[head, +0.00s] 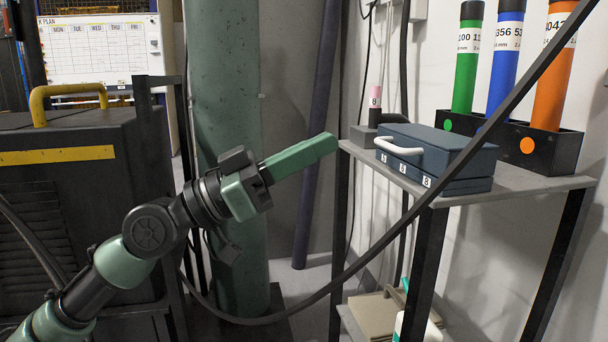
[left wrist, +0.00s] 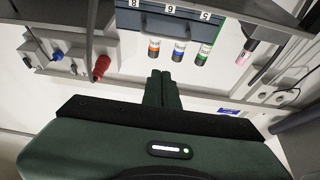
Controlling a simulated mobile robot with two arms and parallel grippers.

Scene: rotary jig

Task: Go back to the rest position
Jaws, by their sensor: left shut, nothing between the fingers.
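My left gripper (head: 328,143) is raised in the middle of the head view, its green fingers shut and empty, pointing right and slightly up. In the left wrist view its closed fingers (left wrist: 162,90) point toward the wall, with nothing between them. My right gripper is not in view.
A blue case (head: 450,153) with a white handle stands on the shelf. Behind it are green (head: 466,75), blue (head: 503,75) and orange (head: 552,85) tubes in a black holder. A pink-topped item (head: 375,97) stands nearby. A black cable (head: 385,240) crosses in front. A green column (head: 223,100) stands behind my arm.

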